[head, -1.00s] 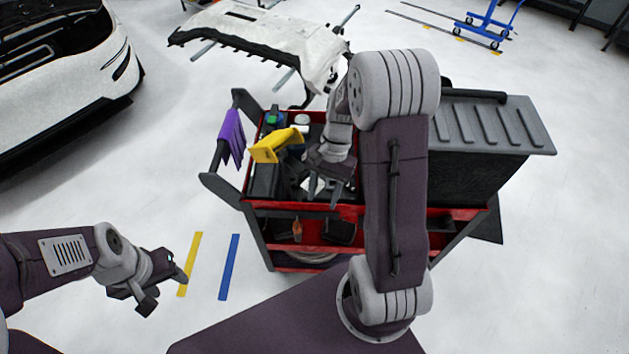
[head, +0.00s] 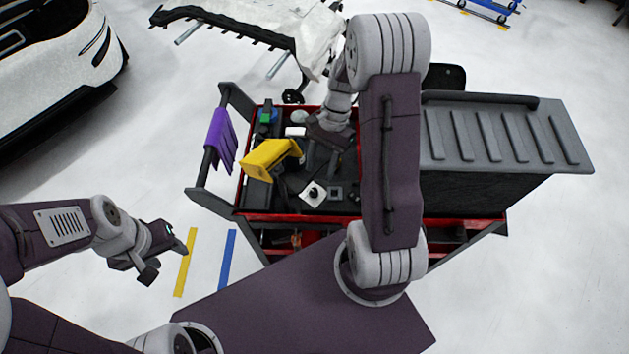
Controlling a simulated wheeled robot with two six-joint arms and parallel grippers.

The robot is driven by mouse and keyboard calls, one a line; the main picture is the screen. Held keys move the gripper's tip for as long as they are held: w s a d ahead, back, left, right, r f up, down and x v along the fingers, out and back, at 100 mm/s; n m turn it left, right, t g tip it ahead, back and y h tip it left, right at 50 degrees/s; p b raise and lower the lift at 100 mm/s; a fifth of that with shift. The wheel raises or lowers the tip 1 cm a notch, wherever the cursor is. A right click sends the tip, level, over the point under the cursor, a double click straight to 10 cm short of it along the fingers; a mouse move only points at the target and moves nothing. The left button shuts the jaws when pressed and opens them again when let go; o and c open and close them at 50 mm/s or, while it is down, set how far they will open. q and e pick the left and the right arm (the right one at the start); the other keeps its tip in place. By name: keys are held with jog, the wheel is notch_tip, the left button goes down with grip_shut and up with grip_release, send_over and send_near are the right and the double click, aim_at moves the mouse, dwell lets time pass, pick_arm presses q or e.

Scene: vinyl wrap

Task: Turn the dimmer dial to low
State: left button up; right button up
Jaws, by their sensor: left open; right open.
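A small white square plate with a dark knob (head: 313,193), which looks like the dimmer dial, sits in the front part of the red cart's top tray (head: 240,185). The knob's setting is too small to read. My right gripper (head: 322,165) is open and points down over the tray, just behind the plate and apart from it as far as I can see. My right forearm hides the tray's right part. My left gripper (head: 168,262) is open and empty, over the floor left of the cart.
A yellow tool (head: 270,154) stands left of the plate, and a small grey square piece (head: 335,193) lies to its right. A purple cloth (head: 221,140) hangs on the cart's left handle. A grey ridged lid (head: 500,135) covers the cart's right side.

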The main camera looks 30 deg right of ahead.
aim_at(314, 190)
jog(key=x, duration=0.6)
jog(key=shift+w+f, duration=0.2)
jog(key=shift+f, duration=0.25)
jog(key=shift+s+a+f, duration=0.25)
jog(key=shift+s+f, duration=0.05)
jog(key=shift+w, duration=0.1)
grip_shut()
